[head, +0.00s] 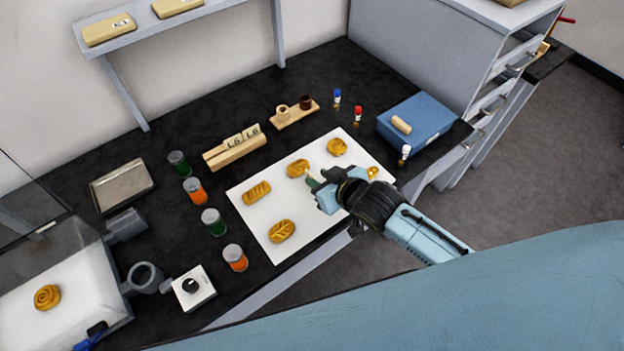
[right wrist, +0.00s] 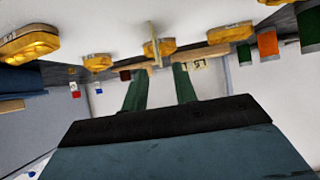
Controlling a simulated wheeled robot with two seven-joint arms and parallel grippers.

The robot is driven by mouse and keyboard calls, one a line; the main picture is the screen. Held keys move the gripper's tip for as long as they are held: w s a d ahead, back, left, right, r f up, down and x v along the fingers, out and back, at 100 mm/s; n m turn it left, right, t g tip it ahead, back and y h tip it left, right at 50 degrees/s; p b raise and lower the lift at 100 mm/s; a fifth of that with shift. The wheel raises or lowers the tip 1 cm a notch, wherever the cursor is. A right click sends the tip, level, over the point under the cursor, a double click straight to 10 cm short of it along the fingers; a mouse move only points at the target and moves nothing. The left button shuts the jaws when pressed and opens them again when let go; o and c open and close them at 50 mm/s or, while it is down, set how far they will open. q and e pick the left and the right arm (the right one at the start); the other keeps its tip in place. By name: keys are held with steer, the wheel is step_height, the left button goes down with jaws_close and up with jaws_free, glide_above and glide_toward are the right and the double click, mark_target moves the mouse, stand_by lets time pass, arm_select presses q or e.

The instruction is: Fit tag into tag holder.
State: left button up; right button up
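A wooden rack (head: 235,147) with two cream tags (head: 243,137) bearing dark letters stands behind the white board; it also shows upside down in the right wrist view (right wrist: 205,51). A thin pale piece (right wrist: 153,42), perhaps a tag, stands out beyond my right fingertips in the right wrist view. It is only a small sliver in the head view (head: 307,173). My right gripper (head: 314,177) is over the board near the middle pastry. My left gripper is not in view.
Several pastries (head: 282,231) lie on the white board (head: 260,222). Green and orange jars (head: 214,221) stand to its left. A small plank with two cups (head: 295,113) is behind it. A blue box (head: 415,122) with a tan block stands right. A shelf (head: 150,22) is above.

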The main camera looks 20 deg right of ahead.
mark_target(312, 176)
steer(key=shift+x, duration=2.25)
steer(key=shift+f, duration=0.1)
steer(key=shift+s, duration=0.1)
jaws_close()
